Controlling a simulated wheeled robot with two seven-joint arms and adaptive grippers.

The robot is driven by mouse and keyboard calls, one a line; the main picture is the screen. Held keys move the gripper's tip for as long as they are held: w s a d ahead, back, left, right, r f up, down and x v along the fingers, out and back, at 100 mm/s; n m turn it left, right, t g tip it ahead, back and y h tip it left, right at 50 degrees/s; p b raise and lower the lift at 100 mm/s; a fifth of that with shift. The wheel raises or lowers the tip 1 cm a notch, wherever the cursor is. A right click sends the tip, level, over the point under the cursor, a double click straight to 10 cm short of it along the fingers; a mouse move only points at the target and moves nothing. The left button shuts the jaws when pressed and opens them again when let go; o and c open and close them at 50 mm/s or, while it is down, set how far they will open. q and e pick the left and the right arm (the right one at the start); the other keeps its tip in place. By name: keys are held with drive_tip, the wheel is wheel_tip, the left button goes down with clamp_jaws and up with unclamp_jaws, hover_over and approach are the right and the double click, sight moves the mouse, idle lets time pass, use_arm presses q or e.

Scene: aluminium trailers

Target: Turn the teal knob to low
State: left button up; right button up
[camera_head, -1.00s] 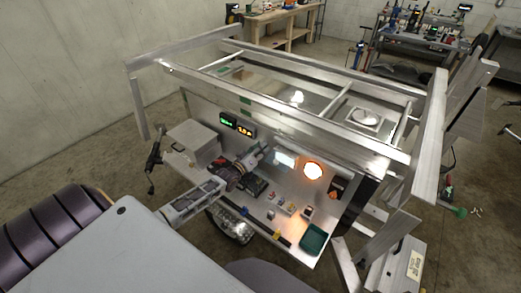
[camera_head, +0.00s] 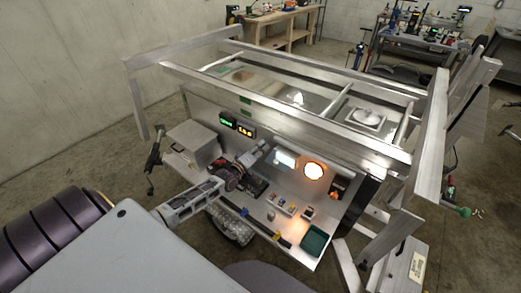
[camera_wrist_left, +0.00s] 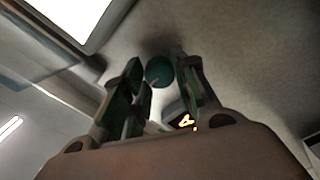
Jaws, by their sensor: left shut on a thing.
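The teal knob (camera_wrist_left: 159,71) is a small round dark-teal cap on the grey panel. It shows in the left wrist view between the fingers of my left gripper (camera_wrist_left: 161,82), which is shut on it. In the head view my left gripper (camera_head: 261,152) reaches in from the left to the upright panel behind the bench. The knob is hidden there behind the gripper. Any marks for its settings cannot be read. My right gripper is in neither view.
A lit white screen (camera_head: 285,159) and a glowing orange round lamp (camera_head: 314,170) are right of the gripper. Two digit displays (camera_head: 237,127) sit above left. A grey box (camera_head: 193,143) stands left on the bench; a green tray (camera_head: 315,240) lies front right. Aluminium frame bars (camera_head: 290,117) pass overhead.

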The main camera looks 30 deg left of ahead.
use_arm(q)
drive_tip(key=shift+f, duration=0.1)
drive_tip(key=o, duration=1)
drive_tip(key=shift+s, duration=0.1)
drive_tip(key=shift+s+a, duration=0.15)
drive_tip(key=shift+s, duration=1.8)
drive_tip(key=shift+s+a, duration=0.2)
drive_tip(key=shift+s, duration=1.75)
drive_tip(key=shift+s+a, duration=0.15)
drive_tip(key=shift+s, duration=1.8)
